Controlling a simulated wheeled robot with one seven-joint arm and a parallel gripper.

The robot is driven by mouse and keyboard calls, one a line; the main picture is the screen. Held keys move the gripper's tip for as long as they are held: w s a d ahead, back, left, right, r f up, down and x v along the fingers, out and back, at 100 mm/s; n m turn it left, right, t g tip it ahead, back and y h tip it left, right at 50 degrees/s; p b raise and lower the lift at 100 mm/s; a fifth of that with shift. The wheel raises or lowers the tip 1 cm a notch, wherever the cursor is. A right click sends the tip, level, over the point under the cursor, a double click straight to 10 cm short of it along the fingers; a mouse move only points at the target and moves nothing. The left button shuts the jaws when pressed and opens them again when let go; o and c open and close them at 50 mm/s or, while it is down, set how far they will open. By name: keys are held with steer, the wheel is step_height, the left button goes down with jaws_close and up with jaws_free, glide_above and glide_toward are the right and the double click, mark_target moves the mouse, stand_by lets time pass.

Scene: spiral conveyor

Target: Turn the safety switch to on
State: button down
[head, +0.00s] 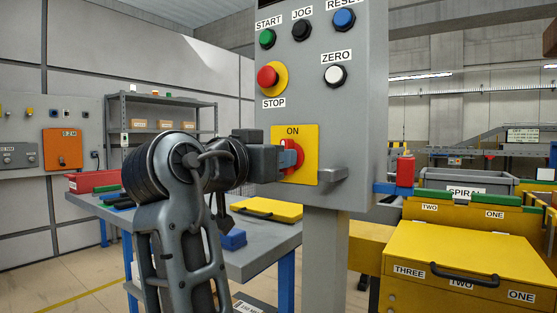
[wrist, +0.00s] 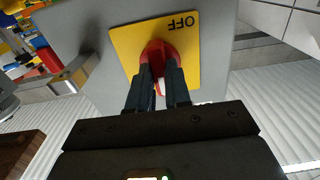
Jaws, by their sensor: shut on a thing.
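The safety switch is a red knob (head: 292,143) on a yellow plate (head: 309,166) fixed to the grey control panel. The plate reads ON at its top in the head view. In the wrist view the plate (wrist: 126,45) shows the word OFF, upside down, beyond the red knob (wrist: 158,49). My gripper (head: 289,158) reaches in from the left and is shut on the knob. In the wrist view both fingers of my gripper (wrist: 158,78) lie on either side of it. The fingers hide part of the knob, so its exact pointing direction is unclear.
Above the plate are a red STOP button (head: 267,77), a green START button (head: 267,38), and JOG, RESET and ZERO buttons. A grey table (head: 262,258) stands behind my arm; yellow boxes (head: 440,258) stand lower right.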

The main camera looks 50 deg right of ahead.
steer(key=c, duration=1.1)
jaws_free()
steer(key=shift+o, duration=0.2)
steer(key=a, duration=0.8)
steer(key=shift+s+p, duration=0.15)
steer(key=shift+p, duration=0.25)
